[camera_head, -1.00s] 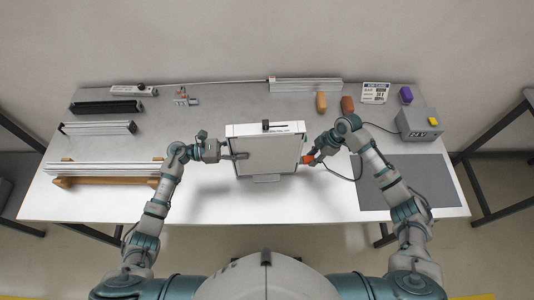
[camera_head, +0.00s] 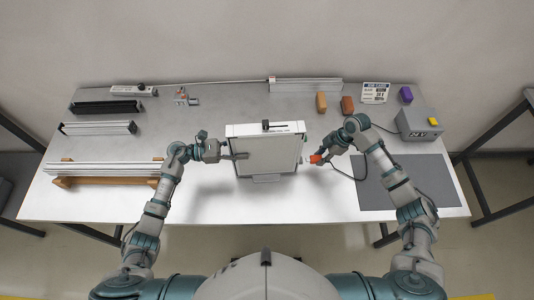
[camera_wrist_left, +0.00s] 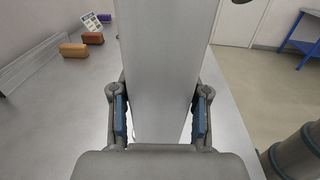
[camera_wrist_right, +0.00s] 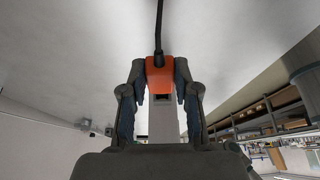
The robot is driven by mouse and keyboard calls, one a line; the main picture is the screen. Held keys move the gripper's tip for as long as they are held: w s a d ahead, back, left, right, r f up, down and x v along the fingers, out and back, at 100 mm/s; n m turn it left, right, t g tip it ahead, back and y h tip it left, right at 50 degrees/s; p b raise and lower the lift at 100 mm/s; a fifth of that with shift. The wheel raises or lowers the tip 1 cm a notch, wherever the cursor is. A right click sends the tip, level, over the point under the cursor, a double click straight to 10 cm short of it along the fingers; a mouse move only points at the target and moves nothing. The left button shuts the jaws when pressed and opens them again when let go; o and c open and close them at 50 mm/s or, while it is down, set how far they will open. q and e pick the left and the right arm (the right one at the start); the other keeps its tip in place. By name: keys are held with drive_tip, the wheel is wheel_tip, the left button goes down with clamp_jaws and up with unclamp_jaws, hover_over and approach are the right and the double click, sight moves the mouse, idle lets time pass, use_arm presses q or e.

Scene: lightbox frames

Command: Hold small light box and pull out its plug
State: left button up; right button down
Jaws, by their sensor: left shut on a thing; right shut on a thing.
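The small light box (camera_head: 267,152), a pale panel in a white frame, stands upright at the middle of the table. My left gripper (camera_head: 236,156) is shut on its left edge; in the left wrist view the box (camera_wrist_left: 163,70) sits between the two fingers (camera_wrist_left: 161,120). My right gripper (camera_head: 322,156) is shut on the orange plug (camera_head: 315,159), just right of the box, with a small gap between plug and box. In the right wrist view the orange plug (camera_wrist_right: 160,75) is between the fingertips, its black cable running up.
Orange and brown blocks (camera_head: 321,102) stand behind the box. Rails and bars (camera_head: 105,168) lie at the left. The front middle is clear.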

drive_tip(key=shift+d, duration=0.9)
use_arm(q)
drive_tip(key=o, duration=1.4)
use_arm(e)
wheel_tip(320, 180, up, 4)
drive_tip(key=shift+r, duration=0.1)
drive_tip(key=shift+a, duration=0.1)
use_arm(q)
drive_tip(key=a, duration=1.2)
drive_tip(key=shift+s, duration=0.4)
